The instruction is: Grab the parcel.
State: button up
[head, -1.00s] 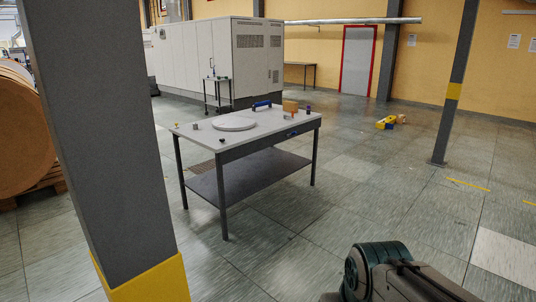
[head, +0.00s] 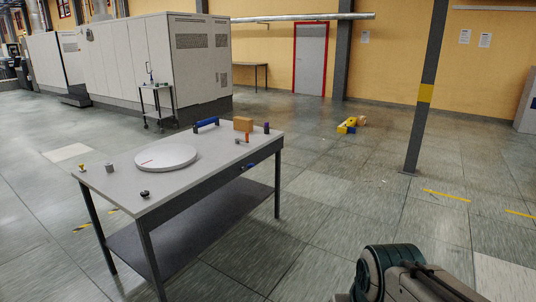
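A small brown box that looks like the parcel (head: 243,124) sits at the far right part of the grey table (head: 128,194), in the head view. It stands beside a blue-handled tool (head: 206,124) and a small dark purple item (head: 266,128). A small orange item (head: 247,138) is just in front of it. Part of my arm shows at the bottom right, well apart from the table. My gripper is not in view.
A white round disc (head: 165,158) and small items lie on the table. A wheeled cart (head: 157,106) and large white machine (head: 150,60) are behind. Yellow objects (head: 348,125) lie on the floor. Floor right of the table is clear.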

aim_at(240, 123)
jog(key=z, duration=0.1)
jog(key=i, duration=3.65)
jog(key=u, duration=0.2)
jog(key=i, duration=1.45)
jog(key=u, duration=0.1)
